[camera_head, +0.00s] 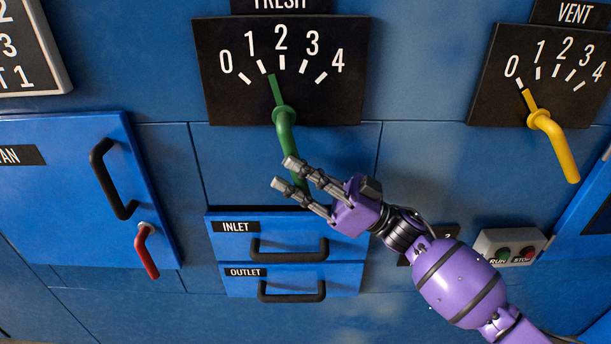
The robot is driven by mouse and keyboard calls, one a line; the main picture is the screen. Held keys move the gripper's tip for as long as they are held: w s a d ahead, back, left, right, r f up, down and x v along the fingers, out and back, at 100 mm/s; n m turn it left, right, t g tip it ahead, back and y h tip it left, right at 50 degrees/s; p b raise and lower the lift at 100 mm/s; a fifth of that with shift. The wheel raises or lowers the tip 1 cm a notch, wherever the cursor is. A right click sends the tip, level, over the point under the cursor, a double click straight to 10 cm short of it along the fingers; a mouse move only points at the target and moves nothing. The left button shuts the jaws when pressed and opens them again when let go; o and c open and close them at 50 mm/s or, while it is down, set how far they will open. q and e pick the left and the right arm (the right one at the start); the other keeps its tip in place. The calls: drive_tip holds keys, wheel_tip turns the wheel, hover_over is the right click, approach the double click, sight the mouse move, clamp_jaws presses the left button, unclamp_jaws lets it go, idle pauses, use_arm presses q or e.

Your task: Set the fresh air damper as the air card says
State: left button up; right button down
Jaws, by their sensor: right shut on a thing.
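The fresh air damper has a black scale plate (215,70) marked 0 to 4, labelled FRESH, and a green lever (285,125). The lever's pointer tip stands between the 1 and 2 marks. My right gripper (285,174) is shut on the lever's lower handle, which hangs down and slightly right. A dark card in a pale frame (52,45) is cut off at the top left; only "2", "3" and "T 1" show, so I cannot tell whether it is the air card. My left gripper is not in view.
The VENT plate (488,100) at the right has a yellow lever (558,150) pointing at 0. Drawers labelled INLET (290,226) and OUTLET (340,272) sit below my gripper. A door (60,215) with black and red handles is at left. A RUN/STOP box (530,238) is at lower right.

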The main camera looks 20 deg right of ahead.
drive_tip(key=shift+w+a+f+m+t+y+b, duration=0.2)
drive_tip(key=shift+a+f+m+t+y+b, duration=0.15)
drive_tip(key=shift+a+t+b, duration=0.2)
drive_tip(key=shift+w+a+r+m+t+y+b, duration=0.15)
drive_tip(key=shift+a+m+t+y+b, duration=0.1)
drive_tip(key=shift+a+t+y+b, duration=0.25)
drive_tip(key=c, duration=1.6)
unclamp_jaws()
drive_tip(key=v, duration=1.2)
